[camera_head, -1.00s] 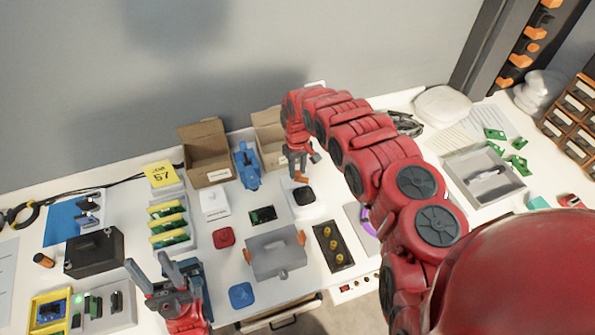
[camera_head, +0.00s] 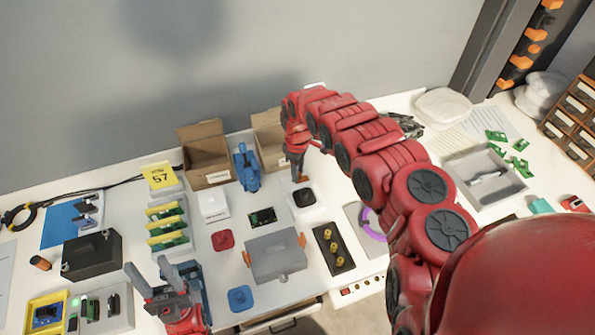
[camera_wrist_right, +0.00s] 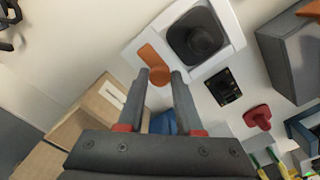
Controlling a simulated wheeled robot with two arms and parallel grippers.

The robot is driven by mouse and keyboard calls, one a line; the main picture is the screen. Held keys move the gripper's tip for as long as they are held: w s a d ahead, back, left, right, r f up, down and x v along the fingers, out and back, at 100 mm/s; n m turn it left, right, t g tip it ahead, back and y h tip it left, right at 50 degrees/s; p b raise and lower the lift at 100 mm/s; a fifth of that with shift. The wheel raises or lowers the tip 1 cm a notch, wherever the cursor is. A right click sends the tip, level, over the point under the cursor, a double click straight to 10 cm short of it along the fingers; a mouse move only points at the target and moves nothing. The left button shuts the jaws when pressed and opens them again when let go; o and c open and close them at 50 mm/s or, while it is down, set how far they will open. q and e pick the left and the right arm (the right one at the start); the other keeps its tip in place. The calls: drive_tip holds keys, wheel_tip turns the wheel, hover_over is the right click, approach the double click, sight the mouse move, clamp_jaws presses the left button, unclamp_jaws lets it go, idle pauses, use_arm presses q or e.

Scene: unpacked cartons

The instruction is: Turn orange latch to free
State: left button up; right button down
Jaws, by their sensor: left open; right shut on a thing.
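An orange latch (camera_wrist_right: 153,61) sits at the edge of a white square fixture (camera_wrist_right: 224,17) holding a black part (camera_wrist_right: 194,38), seen in the right wrist view. My right gripper (camera_wrist_right: 161,76) is shut on the latch, its rounded orange end between the fingertips. In the head view my right gripper (camera_head: 296,174) is at the back-left corner of the white fixture (camera_head: 313,207), beside the black part (camera_head: 303,197). The latch is mostly hidden there. My left gripper (camera_head: 148,274) is open and empty at the front left, away from the fixture.
A grey box (camera_head: 277,255) with orange side pieces stands in front of the fixture. Open cartons (camera_head: 205,155) and a blue object (camera_head: 247,166) stand behind. A green board (camera_head: 262,216) and a red part (camera_head: 223,240) lie to the left.

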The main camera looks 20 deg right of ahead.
idle(0.4)
drive_tip(key=c, duration=0.6)
unclamp_jaws()
wheel_tip(320, 180, up, 5)
drive_tip(key=shift+w+r+b, duration=0.1)
drive_tip(key=shift+r+b, duration=0.1)
drive_tip(key=shift+b, duration=0.35)
drive_tip(key=shift+r+p, duration=0.6)
drive_tip(key=shift+r, duration=5.35)
drive_tip(key=shift+f, duration=0.1)
